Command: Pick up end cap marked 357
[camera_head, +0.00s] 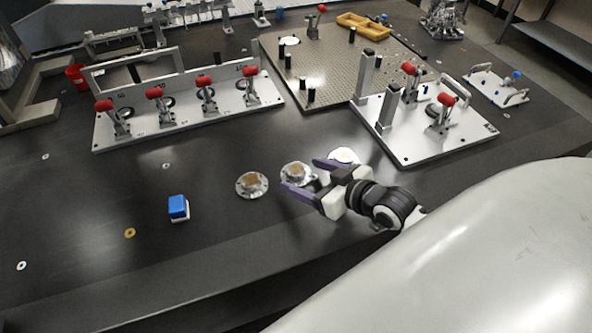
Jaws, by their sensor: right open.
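Three round metal end caps lie in a row on the dark table: a left one (252,184), a middle one (297,172) and a right one (344,156). The left and middle ones show brownish centres. Their markings are too small to read, so I cannot tell which is 357. My right gripper (305,176) is open, with purple fingers, and reaches in from the right. One finger is at the middle cap's lower right edge and the other partly covers the right cap. I cannot tell whether they touch. My left gripper is not in view.
A blue-topped block (178,208) stands left of the caps. A fixture plate with red-handled clamps (190,115) lies behind, and another clamp plate (425,150) lies to the right. A perforated plate (330,75) is farther back. The front left table is mostly clear.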

